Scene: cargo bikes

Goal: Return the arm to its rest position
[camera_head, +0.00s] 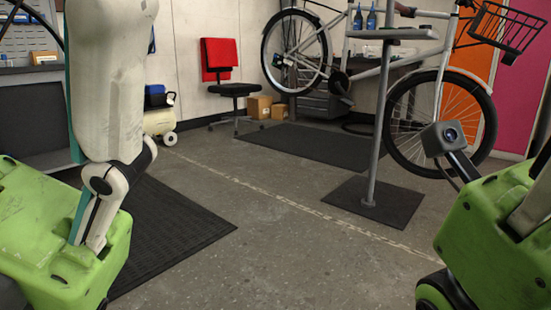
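My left arm (107,80) shows as a pale, thick link at the left, running down from the top edge to a grey joint over a green part of my body. Its gripper is not in the picture. A sliver of a pale link (535,200) shows at the right edge, by another green part. No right gripper shows either. I cannot see whether either hand holds anything.
A white bicycle (440,75) with a black basket (508,28) hangs on a stand (376,120) with a square base plate. A red and black chair (233,88) and cardboard boxes (260,107) stand behind. Dark mats (165,230) lie on the grey floor, and the middle floor is clear.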

